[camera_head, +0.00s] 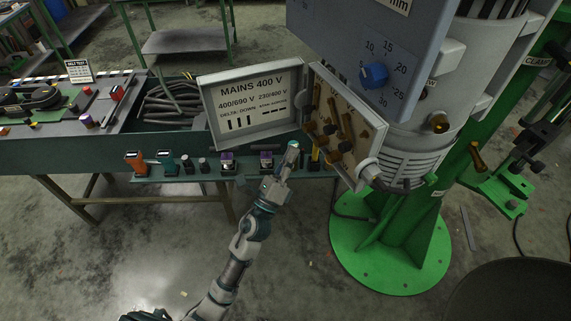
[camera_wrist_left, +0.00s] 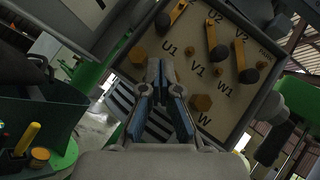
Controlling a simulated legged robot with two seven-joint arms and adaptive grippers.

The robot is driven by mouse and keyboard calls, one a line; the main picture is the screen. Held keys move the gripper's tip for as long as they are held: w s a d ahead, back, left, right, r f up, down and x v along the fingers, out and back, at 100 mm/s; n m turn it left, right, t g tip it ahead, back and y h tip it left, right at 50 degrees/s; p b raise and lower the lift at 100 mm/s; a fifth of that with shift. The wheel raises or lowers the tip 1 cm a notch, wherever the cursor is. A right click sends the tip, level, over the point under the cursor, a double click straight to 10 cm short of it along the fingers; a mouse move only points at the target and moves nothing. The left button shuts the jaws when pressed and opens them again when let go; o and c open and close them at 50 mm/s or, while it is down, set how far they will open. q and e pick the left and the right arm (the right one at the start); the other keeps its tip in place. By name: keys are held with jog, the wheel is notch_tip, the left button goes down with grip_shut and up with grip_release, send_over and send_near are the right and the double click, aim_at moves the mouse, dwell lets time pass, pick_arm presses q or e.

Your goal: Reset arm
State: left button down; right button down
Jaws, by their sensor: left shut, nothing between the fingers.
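My left gripper (camera_head: 291,152) reaches up from the bottom of the head view, just in front of the open terminal box and below its lid. In the left wrist view its two blue-lined fingers (camera_wrist_left: 163,88) are closed together with nothing between them. Behind the fingertips is the terminal box (camera_head: 345,124), with orange hex nuts, dark-knobbed orange links and the marks U1, V1, W1. The box also fills the upper middle of the left wrist view (camera_wrist_left: 188,72). The fingertips look close to its face; I cannot tell whether they touch it. My right gripper is not in view.
The box lid (camera_head: 257,104) reads MAINS 400 V and stands open. A blue-knobbed control box (camera_head: 400,38) hangs above on the grey machine. A green round base (camera_head: 390,258) stands at right. A bench shelf (camera_head: 110,171) carries several small parts. Open floor lies in front.

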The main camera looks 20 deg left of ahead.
pick_arm(q)
notch_tip(320, 180, down, 26)
jog(key=w+a+n+g+y, duration=0.2)
jog(key=n+g+y, duration=0.25)
jog(key=n, duration=0.45)
jog(key=s+a+f+n+g+y, duration=0.1)
jog(key=s+f+n+g, duration=0.25)
jog(key=f, duration=0.95)
jog(key=s+a+f+n+g+y, duration=0.1)
jog(key=s+a+f+n+g, duration=0.2)
jog(key=f, duration=1.1)
jog(key=s+a+f+n+g+y, duration=0.1)
jog(key=s+f+n+g, duration=0.25)
jog(key=s+f, duration=0.7)
jog(key=s+a+f+n+g, duration=0.2)
jog(key=s+f+n+g, duration=0.15)
jog(key=s+f, duration=0.65)
jog(key=s+a+f+n+g, duration=0.1)
jog(key=s+f+n+g, duration=0.1)
jog(key=s, duration=0.9)
jog(key=s+a+f+n+g, duration=0.2)
jog(key=s+f+n+g, duration=0.1)
jog(key=s, duration=0.8)
jog(key=shift+s+f+n+y, duration=0.2)
jog(key=shift+f+n+y, duration=0.15)
jog(key=shift+n, duration=0.2)
